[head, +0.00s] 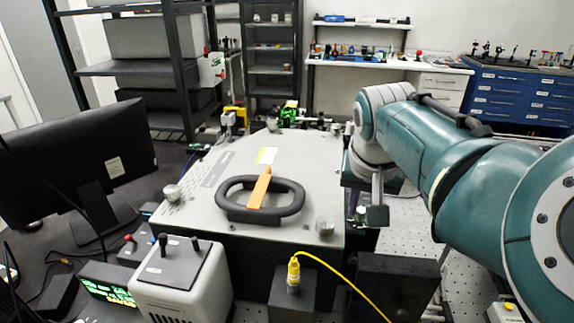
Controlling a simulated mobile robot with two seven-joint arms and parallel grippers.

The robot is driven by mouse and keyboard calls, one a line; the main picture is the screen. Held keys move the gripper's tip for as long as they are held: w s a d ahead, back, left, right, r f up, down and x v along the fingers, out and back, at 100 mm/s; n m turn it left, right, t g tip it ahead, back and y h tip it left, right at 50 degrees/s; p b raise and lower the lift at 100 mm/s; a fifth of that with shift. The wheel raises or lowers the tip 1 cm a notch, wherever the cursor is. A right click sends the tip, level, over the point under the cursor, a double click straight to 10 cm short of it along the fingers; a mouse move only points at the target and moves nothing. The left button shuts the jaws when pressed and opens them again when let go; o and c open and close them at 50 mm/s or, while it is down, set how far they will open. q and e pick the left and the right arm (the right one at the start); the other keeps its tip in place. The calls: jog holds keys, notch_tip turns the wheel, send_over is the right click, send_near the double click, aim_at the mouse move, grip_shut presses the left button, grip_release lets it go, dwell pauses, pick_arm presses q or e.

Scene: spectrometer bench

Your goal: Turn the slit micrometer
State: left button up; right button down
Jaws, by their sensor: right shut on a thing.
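The spectrometer is a large grey-lidded box (218,172) in the middle of the head view, with a black handle and an orange bar on top. My right gripper (367,211) points down beside the right edge of the box, near its front corner. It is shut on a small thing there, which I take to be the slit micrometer. The micrometer is mostly hidden behind the fingers, so its scale and angle cannot be read. My left gripper is not in view.
A yellow cable (335,268) runs from a connector at the front. A white control box with toggles (182,280) and a black monitor (80,165) stand left. Small optics (290,115) sit behind the spectrometer. Perforated bench (405,235) shows right, partly under my arm.

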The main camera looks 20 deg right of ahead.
jog(key=shift+m+b, duration=0.3)
jog(key=shift+m, duration=0.4)
jog(key=shift+h, duration=0.3)
jog(key=c, duration=0.8)
grip_release()
jog(key=shift+o, duration=0.2)
jog(key=shift+r, duration=0.1)
jog(key=shift+a+r, duration=0.15)
jog(key=shift+r, duration=0.15)
jog(key=v, duration=0.9)
jog(key=shift+p, duration=0.4)
